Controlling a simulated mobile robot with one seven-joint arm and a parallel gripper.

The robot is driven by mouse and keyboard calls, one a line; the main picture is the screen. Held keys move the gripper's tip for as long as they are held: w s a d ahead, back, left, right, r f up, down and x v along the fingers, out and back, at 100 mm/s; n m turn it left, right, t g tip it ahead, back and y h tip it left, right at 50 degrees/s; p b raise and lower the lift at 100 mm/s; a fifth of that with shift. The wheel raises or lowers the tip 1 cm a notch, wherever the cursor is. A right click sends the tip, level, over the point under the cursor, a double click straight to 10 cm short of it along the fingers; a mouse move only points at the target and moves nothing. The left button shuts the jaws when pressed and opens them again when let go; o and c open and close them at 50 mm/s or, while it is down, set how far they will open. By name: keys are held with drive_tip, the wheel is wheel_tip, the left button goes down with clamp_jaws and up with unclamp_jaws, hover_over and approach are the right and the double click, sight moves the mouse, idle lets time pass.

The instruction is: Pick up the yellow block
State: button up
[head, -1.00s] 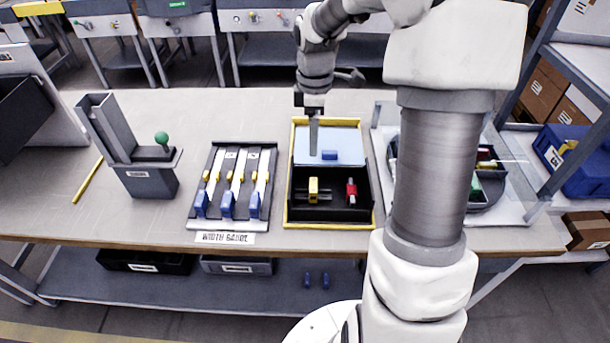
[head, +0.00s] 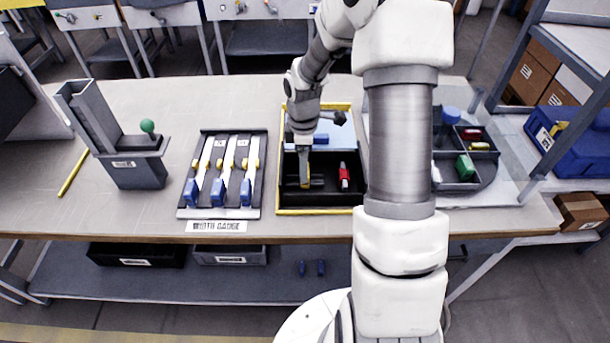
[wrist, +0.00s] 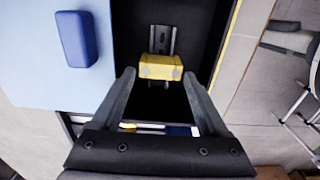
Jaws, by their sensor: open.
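The yellow block (wrist: 160,67) sits in the black compartment of the yellow-edged tray (head: 318,211), by a grey slotted strip. In the head view it is mostly hidden behind my gripper (head: 304,182), with only a yellow sliver showing. In the wrist view my gripper (wrist: 159,77) is open, and its two fingertips stand apart on either side of the block's near edge. I cannot tell how far above the block the tips are, and no grip on it shows.
A red piece (head: 344,177) stands right of my gripper in the same compartment. A blue block (wrist: 76,39) lies on the light blue panel behind.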

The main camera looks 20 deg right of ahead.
drive_tip(key=shift+f, duration=1.6)
clamp_jaws()
